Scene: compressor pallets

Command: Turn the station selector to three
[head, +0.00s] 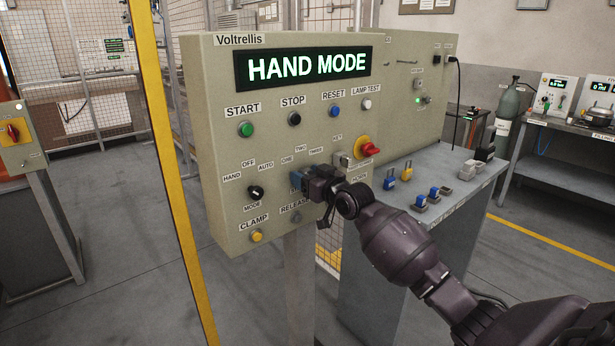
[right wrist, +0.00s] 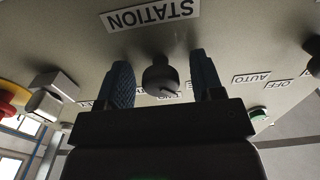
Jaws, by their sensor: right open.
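The station selector (right wrist: 160,76) is a dark round knob with a light pointer line, under the STATION label (right wrist: 152,13) in the upside-down right wrist view. Number labels beside it are partly covered by my gripper, so I cannot tell which one the line points at. My right gripper (right wrist: 160,62) is open, with one blue finger on each side of the knob and a visible gap to each. In the head view my right gripper (head: 299,181) is at the panel below the ONE, TWO and THREE labels and hides the selector. My left gripper is not in view.
The panel (head: 225,150) display (head: 305,67) reads HAND MODE. A grey bench (head: 455,185) with padlocks stands at right. A yellow post (head: 170,170) stands left.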

